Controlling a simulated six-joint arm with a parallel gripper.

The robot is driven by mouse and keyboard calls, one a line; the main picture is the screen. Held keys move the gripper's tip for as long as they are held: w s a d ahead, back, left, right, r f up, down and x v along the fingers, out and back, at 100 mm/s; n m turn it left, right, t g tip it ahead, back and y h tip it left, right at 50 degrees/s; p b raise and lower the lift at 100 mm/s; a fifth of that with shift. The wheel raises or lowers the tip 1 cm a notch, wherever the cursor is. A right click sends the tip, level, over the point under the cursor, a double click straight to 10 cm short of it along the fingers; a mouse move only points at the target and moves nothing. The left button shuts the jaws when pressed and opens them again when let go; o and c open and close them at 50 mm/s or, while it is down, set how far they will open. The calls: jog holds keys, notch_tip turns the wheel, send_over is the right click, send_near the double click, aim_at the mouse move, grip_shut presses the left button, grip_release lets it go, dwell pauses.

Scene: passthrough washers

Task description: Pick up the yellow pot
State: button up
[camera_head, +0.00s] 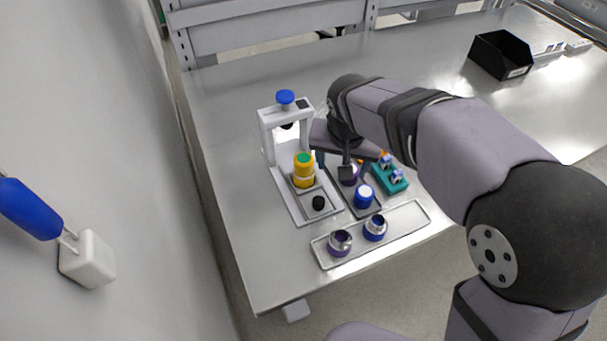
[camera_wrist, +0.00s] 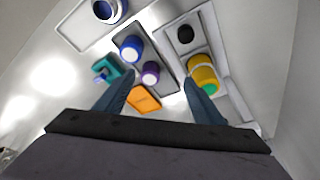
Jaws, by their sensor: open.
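The yellow pot (camera_head: 303,168) has a green top and a pale band around it. It stands upright at the square recess of a white press stand (camera_head: 285,195). In the wrist view the pot (camera_wrist: 203,75) is just beyond the right finger; whether they touch cannot be told. My gripper (camera_head: 343,170) is open above the dark tray to the right of the pot. In the wrist view my gripper (camera_wrist: 158,82) has its fingers on either side of a purple pot (camera_wrist: 151,72), with nothing clasped.
A blue pot (camera_head: 364,197) stands in the dark tray. A metal tray (camera_head: 400,222) in front holds two ringed pots. A teal holder (camera_head: 391,180) is to the right. The press frame with a blue knob (camera_head: 285,97) rises behind the yellow pot.

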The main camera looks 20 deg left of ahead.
aim_at(303, 164)
jog(key=shift+n+t+y, duration=0.3)
jog(key=shift+n, duration=0.5)
jog(key=a, duration=0.3)
jog(key=a+b, duration=0.1)
jog(key=a, duration=0.2)
jog(key=s+a, duration=0.1)
jog(key=a, duration=0.2)
jog(key=shift+s+a+f, duration=0.1)
jog(key=shift+f, duration=0.15)
jog(key=shift+x, duration=1)
jog(key=shift+f+p, duration=0.55)
jog(key=shift+p, duration=0.1)
jog(key=shift+d+p+x, duration=0.2)
jog(key=shift+p+x, duration=0.5)
jog(key=shift+x, duration=1.35)
jog(key=shift+a, duration=0.1)
jog(key=c, duration=1.4)
jog(key=shift+r, duration=0.15)
notch_tip(303, 164, up, 10)
jog(key=shift+f+b, duration=0.15)
jog(key=shift+b, duration=1)
